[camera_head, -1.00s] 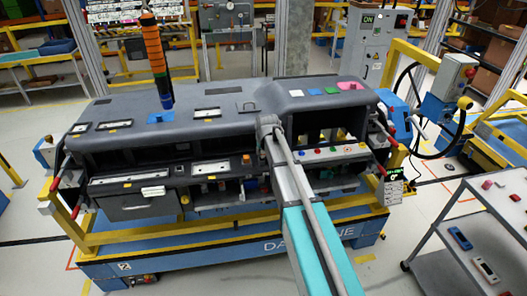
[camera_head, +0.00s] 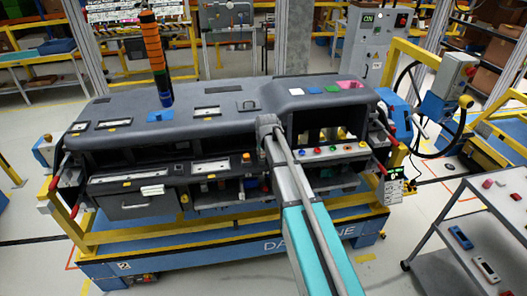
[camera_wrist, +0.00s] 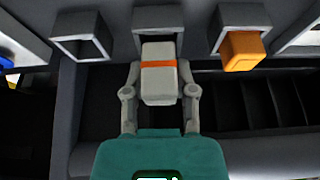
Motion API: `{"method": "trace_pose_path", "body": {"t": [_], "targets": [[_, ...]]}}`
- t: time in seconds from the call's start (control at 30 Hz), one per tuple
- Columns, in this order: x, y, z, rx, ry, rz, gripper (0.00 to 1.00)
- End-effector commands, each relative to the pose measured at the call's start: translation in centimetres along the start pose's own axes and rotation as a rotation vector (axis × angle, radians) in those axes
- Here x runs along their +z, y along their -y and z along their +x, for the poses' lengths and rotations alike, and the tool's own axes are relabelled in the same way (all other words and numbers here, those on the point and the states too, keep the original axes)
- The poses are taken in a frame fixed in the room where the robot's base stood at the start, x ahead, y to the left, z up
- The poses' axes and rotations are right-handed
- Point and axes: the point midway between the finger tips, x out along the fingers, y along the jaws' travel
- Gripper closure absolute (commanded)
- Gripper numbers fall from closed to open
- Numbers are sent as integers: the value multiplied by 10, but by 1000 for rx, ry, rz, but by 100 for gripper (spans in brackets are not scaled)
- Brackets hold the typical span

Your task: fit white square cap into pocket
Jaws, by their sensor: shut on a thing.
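In the wrist view, the white square cap (camera_wrist: 159,88), a pale block with an orange stripe across it, sits between the fingers of my gripper (camera_wrist: 160,77). My gripper is shut on it. The cap's far end is at the middle square pocket (camera_wrist: 158,17) and covers its lower part. I cannot tell whether the cap is inside the pocket or just in front of it. In the head view, my arm hides the cap and the pocket.
An empty square pocket (camera_wrist: 80,37) is on the left in the wrist view. An orange cap (camera_wrist: 242,52) sticks out of the right pocket (camera_wrist: 239,17). In the head view, the dark dashboard (camera_head: 215,108) lies on a yellow and blue frame; a grey cart (camera_head: 478,200) stands at right.

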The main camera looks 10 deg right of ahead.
Motion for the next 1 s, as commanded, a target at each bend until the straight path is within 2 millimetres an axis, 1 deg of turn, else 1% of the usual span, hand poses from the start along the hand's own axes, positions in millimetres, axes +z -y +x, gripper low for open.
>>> {"method": "trace_pose_path", "body": {"t": [0.53,0.57,0.7,0.77,1.0], "targets": [[4,0,10,0,0,0,89],[4,0,9,0,0,0,61],[4,0,9,0,0,0,35],[4,0,9,0,0,0,24],[4,0,9,0,0,0,24]]}}
